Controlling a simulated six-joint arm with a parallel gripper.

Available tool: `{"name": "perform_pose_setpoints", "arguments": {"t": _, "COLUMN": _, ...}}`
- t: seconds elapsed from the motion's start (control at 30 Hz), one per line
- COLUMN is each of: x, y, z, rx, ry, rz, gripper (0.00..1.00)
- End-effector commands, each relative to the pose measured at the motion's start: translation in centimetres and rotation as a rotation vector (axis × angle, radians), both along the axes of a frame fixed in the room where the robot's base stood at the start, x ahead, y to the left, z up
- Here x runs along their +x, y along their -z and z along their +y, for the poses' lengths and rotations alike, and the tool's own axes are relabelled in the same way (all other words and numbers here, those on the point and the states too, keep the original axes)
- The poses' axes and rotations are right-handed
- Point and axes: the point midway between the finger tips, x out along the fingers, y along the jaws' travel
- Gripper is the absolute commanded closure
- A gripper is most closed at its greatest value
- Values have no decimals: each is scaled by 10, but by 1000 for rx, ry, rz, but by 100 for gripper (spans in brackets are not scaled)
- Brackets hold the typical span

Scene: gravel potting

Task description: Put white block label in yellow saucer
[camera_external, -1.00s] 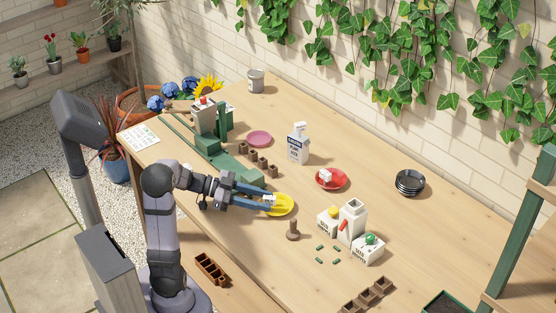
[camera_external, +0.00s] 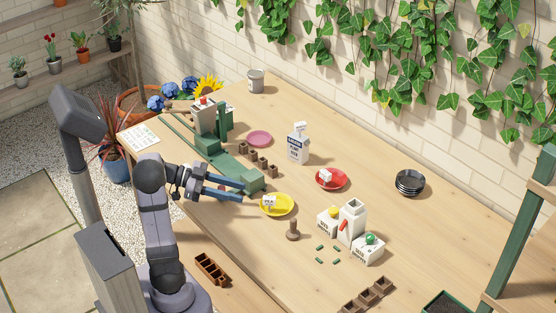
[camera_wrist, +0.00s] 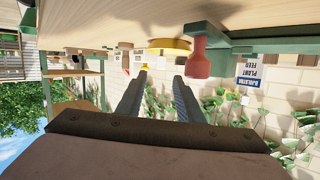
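The white block label (camera_external: 268,202) stands in the yellow saucer (camera_external: 286,211), with dark print on its face. The yellow saucer also shows near the top of the wrist view (camera_wrist: 168,43). My gripper (camera_external: 243,190) is to the left of the saucer, apart from it, with its two blue fingers spread and nothing between them. In the wrist view my gripper's fingers (camera_wrist: 158,78) are also apart and empty.
A brown wooden dibber (camera_external: 292,230) stands just in front of the saucer. A green press-like stand (camera_external: 250,180) is close behind my gripper. A red saucer (camera_external: 343,182) holds another white label. White boxes (camera_external: 368,254) stand to the right.

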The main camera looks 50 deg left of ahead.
Motion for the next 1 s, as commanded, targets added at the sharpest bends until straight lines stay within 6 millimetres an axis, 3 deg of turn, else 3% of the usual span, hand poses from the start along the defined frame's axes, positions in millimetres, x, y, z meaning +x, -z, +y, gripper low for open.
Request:
{"name": "perform_pose_setpoints", "arguments": {"t": 0.2, "x": -17, "y": -7, "z": 17, "rx": 0, "ry": -2, "rz": -1, "gripper": 66}}
{"name": "perform_pose_setpoints", "arguments": {"t": 0.4, "x": -22, "y": -9, "z": 22, "rx": -1, "ry": 0, "rz": -1, "gripper": 66}}
{"name": "perform_pose_setpoints", "arguments": {"t": 0.83, "x": -22, "y": -10, "z": 21, "rx": -1, "ry": 1, "rz": 0, "gripper": 66}}
{"name": "perform_pose_setpoints", "arguments": {"t": 1.0, "x": -21, "y": -11, "z": 6, "rx": -26, "ry": 22, "rz": 92, "gripper": 66}}
